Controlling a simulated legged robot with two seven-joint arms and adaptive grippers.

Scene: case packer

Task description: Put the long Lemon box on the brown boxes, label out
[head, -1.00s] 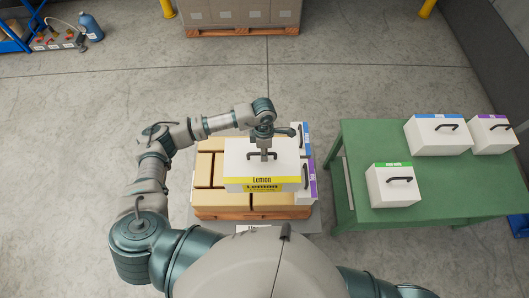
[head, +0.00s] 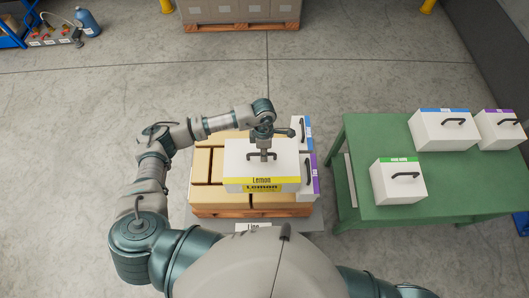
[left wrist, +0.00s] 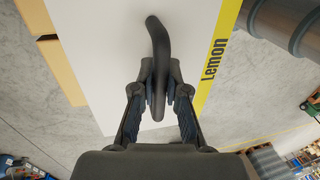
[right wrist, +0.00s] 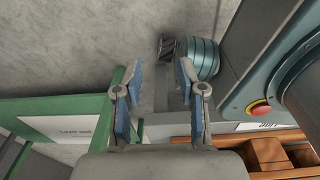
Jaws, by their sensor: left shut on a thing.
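The long white Lemon box (head: 262,170) has a yellow label band on its front edge, facing toward my body in the head view. It is over the brown boxes (head: 203,165) on the wooden pallet; I cannot tell whether it touches them. My left gripper (head: 264,157) is shut on the dark handle on top of the box. In the left wrist view its fingers (left wrist: 158,100) clasp the handle, beside the yellow Lemon strip. My right gripper (right wrist: 158,75) is open and empty in the right wrist view, with bare floor and a green table edge around it.
White boxes with blue and purple labels (head: 305,135) stand at the right of the stack. The green table (head: 352,135) at right holds a green-label box (head: 398,182), a blue-label box (head: 440,130) and a purple-label box (head: 498,130). Open floor lies left of the stack.

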